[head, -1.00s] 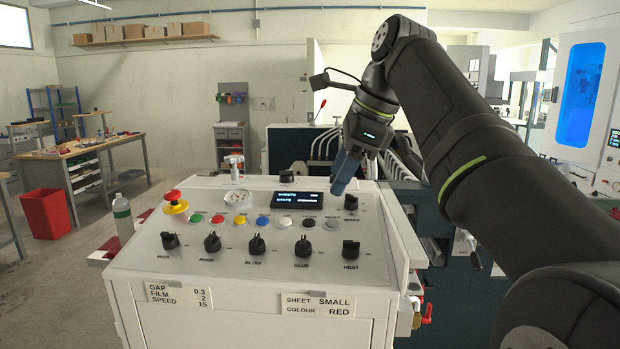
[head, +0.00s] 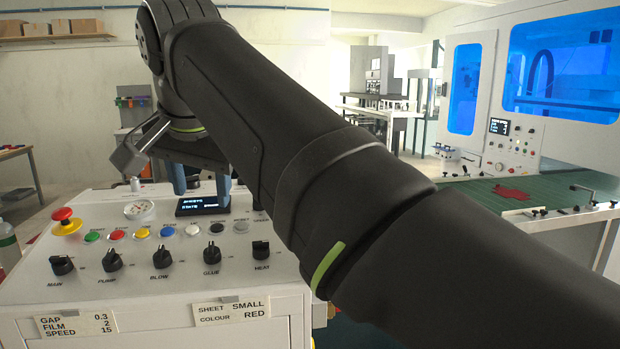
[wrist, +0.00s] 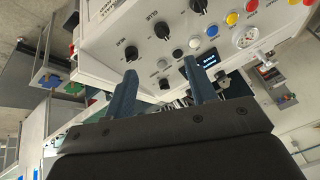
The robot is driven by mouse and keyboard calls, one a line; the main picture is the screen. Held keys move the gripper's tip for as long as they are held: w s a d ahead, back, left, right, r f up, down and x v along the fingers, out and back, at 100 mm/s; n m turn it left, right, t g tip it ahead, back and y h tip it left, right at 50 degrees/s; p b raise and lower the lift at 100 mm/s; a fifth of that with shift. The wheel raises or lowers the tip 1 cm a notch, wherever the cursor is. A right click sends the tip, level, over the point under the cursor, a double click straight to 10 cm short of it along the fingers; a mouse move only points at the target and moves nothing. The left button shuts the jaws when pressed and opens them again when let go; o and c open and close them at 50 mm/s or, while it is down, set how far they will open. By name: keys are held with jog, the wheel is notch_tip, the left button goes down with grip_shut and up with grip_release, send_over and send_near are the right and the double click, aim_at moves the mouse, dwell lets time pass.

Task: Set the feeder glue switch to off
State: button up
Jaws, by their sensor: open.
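The glue knob (head: 212,251) is a black rotary switch on the front row of the white control panel (head: 100,275), between the blow knob (head: 161,256) and the heat knob (head: 261,250). Its GLUE label is readable in the head view, but I cannot tell its setting. In the wrist view the glue knob (wrist: 162,30) lies beyond my fingertips. My gripper (head: 201,190) is open and empty, with two blue fingers apart above the rear of the panel near the display. The open fingers also show in the wrist view (wrist: 161,72).
The pump knob (head: 111,260), main knob (head: 62,265), a row of coloured buttons, a gauge (head: 139,209) and a red emergency stop (head: 66,222) crowd the panel. The display (head: 203,205) is beside my fingers. A green-topped machine bed (head: 480,205) stands at right.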

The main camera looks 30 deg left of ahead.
jog(key=n, duration=0.1)
jog(key=s+n+t, duration=0.1)
jog(key=s+n, duration=0.1)
jog(key=n, duration=0.1)
jog(key=shift+d+r+y, duration=0.25)
jog(key=shift+r+y, duration=0.05)
jog(key=shift+w, duration=0.1)
jog(key=w+m+g, duration=0.5)
jog(key=w+m, duration=0.4)
jog(key=m, duration=0.6)
jog(key=shift+a+m, duration=0.3)
jog(key=shift+a, duration=0.05)
dwell(0.4)
